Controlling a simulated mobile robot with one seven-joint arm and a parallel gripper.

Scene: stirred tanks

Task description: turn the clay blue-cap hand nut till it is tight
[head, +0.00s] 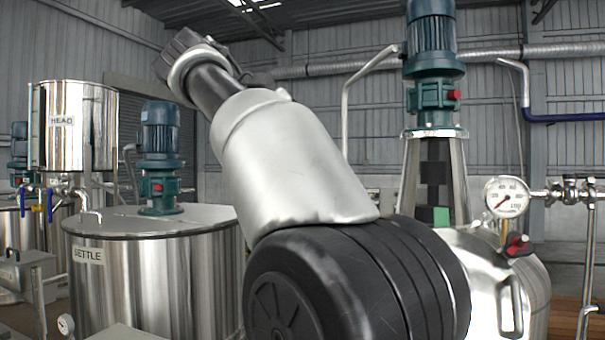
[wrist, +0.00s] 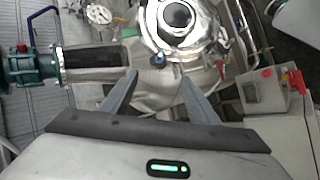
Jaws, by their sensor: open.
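My gripper (wrist: 158,78) shows in the wrist view with its two grey fingers spread wide and nothing between them. A small blue-topped knob (wrist: 158,58) sits at the rim of the shiny vessel lid (wrist: 200,55), just beyond the fingertips and roughly in line with the gap. It looks like the blue-cap hand nut, but its clay colour is too small to make out. The fingers appear apart from it. In the head view the polished vessel (head: 525,285) stands at the right, partly behind my arm; the blue-topped knob does not show there.
A pressure gauge (head: 507,197) and a red-handled valve (head: 517,245) stand on the vessel. A green-blue motor (head: 431,60) rises behind. The SETTLE tank (head: 160,270) and HEAD tank (head: 80,125) are at left. In the wrist view, a box with a red button (wrist: 265,90) is at right.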

